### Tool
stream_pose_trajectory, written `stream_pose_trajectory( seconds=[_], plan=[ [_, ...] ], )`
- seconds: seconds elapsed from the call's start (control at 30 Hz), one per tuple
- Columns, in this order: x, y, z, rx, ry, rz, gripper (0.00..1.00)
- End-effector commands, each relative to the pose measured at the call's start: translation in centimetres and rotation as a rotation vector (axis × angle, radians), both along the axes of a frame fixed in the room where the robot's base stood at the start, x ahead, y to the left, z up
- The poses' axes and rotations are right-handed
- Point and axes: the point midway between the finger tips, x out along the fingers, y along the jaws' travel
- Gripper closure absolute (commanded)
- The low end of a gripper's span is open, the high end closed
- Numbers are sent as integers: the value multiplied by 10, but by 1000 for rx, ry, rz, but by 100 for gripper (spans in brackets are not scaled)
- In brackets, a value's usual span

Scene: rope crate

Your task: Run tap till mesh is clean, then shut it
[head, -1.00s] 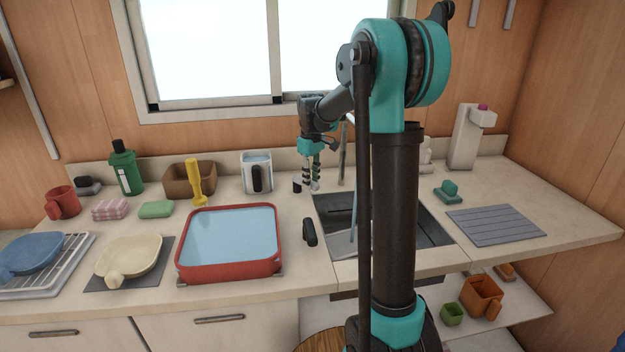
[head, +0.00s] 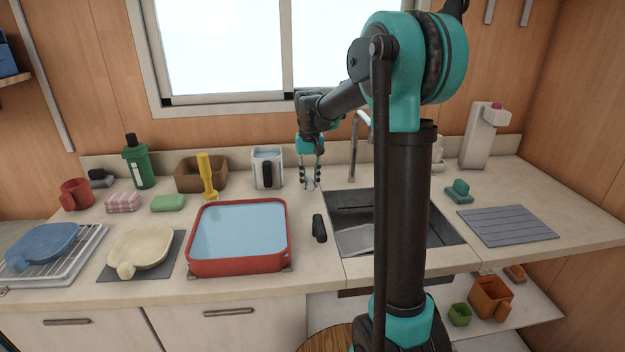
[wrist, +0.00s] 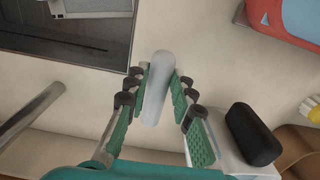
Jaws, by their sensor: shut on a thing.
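My gripper (head: 310,178) is at the back of the counter, left of the sink, pointing down. In the wrist view its green-padded fingers (wrist: 158,100) are shut on a pale, rounded upright handle (wrist: 155,85), which seems to be the tap's handle. The tap's curved metal spout (head: 359,135) rises to the right of my gripper; a metal tube, likely the spout, also shows in the wrist view (wrist: 35,112). The dark sink (head: 350,200) is partly behind my arm. A light grey panel (head: 355,240) lies in it; I cannot tell whether it is the mesh or how clean it is.
A red basin of water (head: 238,266) stands left of the sink, with a black-handled item (head: 319,229) between them. A white jug (head: 266,160), brown box and yellow-handled brush stand behind the basin. A grey ribbed mat (head: 507,226) lies right of the sink.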

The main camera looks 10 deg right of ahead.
Motion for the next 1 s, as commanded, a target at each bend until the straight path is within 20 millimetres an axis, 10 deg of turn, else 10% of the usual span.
stream_pose_trajectory(
  seconds=[0.57,0.6,0.73,1.0],
  plan=[
    [0,3,0,1,0,-37,100],
    [0,3,0,1,0,-37,74],
    [0,3,0,1,0,-36,58],
    [0,3,0,0,0,-36,55]
  ],
)
